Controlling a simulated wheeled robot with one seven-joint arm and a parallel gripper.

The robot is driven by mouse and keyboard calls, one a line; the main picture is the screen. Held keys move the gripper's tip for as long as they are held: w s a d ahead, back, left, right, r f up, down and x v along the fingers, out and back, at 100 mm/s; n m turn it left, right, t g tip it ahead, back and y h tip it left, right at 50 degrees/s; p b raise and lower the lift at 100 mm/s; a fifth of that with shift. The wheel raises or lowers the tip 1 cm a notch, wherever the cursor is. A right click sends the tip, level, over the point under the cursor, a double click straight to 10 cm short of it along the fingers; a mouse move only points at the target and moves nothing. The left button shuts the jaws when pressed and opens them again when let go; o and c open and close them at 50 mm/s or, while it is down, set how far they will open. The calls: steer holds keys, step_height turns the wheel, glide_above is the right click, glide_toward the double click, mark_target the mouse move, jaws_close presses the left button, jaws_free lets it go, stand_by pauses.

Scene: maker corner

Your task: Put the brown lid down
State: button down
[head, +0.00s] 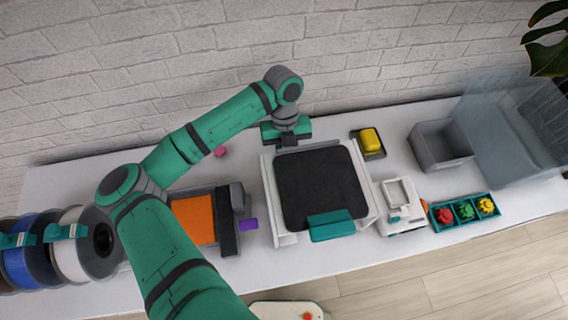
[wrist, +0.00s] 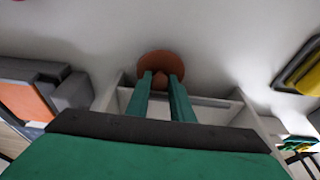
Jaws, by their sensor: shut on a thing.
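The brown lid (wrist: 158,60) is a round disc with a small knob, in the wrist view at the top middle. My gripper (wrist: 162,80) is shut on the lid's knob, with one green finger on each side. In the head view my gripper (head: 287,138) is over the back of the white table, just behind the white-framed machine with a dark bed. The lid is hidden there behind my gripper and the machine. I cannot tell whether the lid touches the tabletop or hangs just above it.
The machine's dark bed (head: 322,185) stands in front of my gripper. A pink object (head: 221,152) lies to the left. A yellow block on a dark tray (head: 378,153) and a grey bin (head: 440,147) are to the right. The brick wall (head: 230,60) is close behind.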

steer(key=shift+s+a+f, duration=0.35)
steer(key=shift+a+f, duration=0.25)
steer(key=shift+f, duration=0.15)
steer(key=c, duration=1.6)
jaws_free()
steer(key=shift+f, duration=0.1)
steer(key=shift+o, duration=0.2)
